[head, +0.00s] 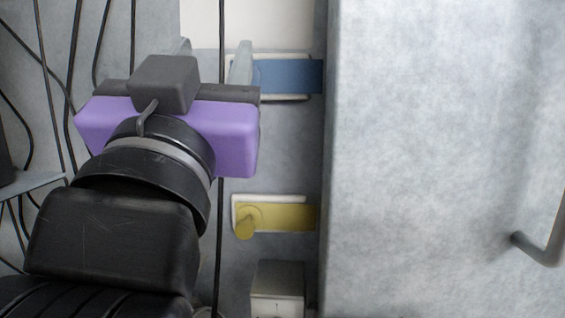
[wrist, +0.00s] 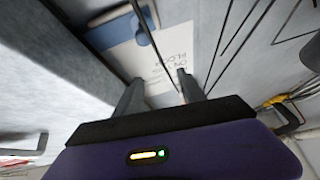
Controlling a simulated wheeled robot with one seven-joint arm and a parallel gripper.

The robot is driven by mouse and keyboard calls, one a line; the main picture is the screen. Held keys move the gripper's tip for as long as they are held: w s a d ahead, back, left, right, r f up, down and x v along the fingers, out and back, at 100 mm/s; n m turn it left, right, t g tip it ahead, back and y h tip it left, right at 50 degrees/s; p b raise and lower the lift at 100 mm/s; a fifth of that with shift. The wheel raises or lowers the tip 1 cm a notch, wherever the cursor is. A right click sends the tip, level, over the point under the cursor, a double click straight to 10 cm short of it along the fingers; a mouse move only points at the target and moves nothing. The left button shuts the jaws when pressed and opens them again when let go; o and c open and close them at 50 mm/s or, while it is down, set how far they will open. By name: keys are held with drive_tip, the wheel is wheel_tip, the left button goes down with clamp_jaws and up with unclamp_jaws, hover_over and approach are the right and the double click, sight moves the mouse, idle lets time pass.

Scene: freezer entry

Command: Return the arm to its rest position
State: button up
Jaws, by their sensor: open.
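My gripper (head: 212,54), with a purple body, is raised at the left of the head view in front of the grey wall. Its right finger shows beside the left end of a blue latch (head: 290,77); I cannot tell whether they touch. In the wrist view my gripper (wrist: 160,90) has its two fingers apart, with nothing held between them. A blue lever (wrist: 142,22) shows beyond the fingertips, next to a pale sign (wrist: 165,65) with printed text. My gripper's body hides part of the wall.
A yellow latch (head: 285,217) is lower on the wall, above a grey box (head: 277,283). A large pale door panel (head: 430,130) with a grey handle (head: 552,245) fills the right. Black cables (head: 73,70) hang at the left, and one runs down behind my gripper.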

drive_tip(key=s+f+n+y, duration=0.4)
drive_tip(key=f+n+y, duration=0.5)
drive_tip(key=f+y, duration=0.3)
drive_tip(key=s+d+f+g, duration=0.1)
drive_tip(key=s+d+f, duration=0.15)
drive_tip(key=f, duration=0.45)
drive_tip(key=s+d+f+n+g, duration=0.1)
drive_tip(key=d+f+g, duration=0.1)
drive_tip(key=d+f, duration=0.35)
drive_tip(key=s+d+f+g, duration=0.1)
drive_tip(key=d+f, duration=0.1)
drive_tip(key=f, duration=0.7)
drive_tip(key=s+d+f+m+g+h, duration=0.2)
drive_tip(key=s+d+f+m+h, duration=0.2)
drive_tip(key=s+d+f, duration=0.5)
drive_tip(key=s+d+f+m+g+h, duration=0.3)
drive_tip(key=s+d+f+m+h, duration=0.2)
drive_tip(key=s+d+f+h, duration=0.3)
drive_tip(key=s+d+f, duration=0.1)
drive_tip(key=s+f, duration=0.2)
drive_tip(key=s, duration=0.2)
drive_tip(key=shift+s+f+g, duration=0.3)
drive_tip(key=shift+d, duration=0.1)
